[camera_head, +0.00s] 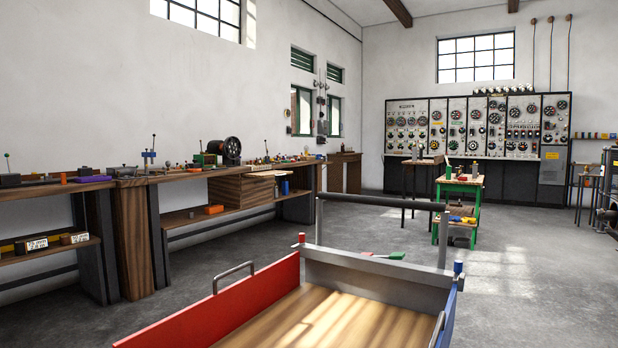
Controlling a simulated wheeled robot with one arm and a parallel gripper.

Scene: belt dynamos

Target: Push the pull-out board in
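The pull-out board (268,173) appears to be the small pale wooden leaf at the long workbench (200,172) along the left wall. It juts out from the bench front, just below the top, beside a dark wooden case (238,190). How far it stands out is hard to tell from here. My gripper is not in view, and nothing is seen touching the board.
A wooden-floored tray with red and blue sides (222,303) fills the foreground; I cannot tell whether it is mine. Grey floor (195,270) is open before the bench. A green table (460,182) stands right of centre, before a gauge panel (475,125).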

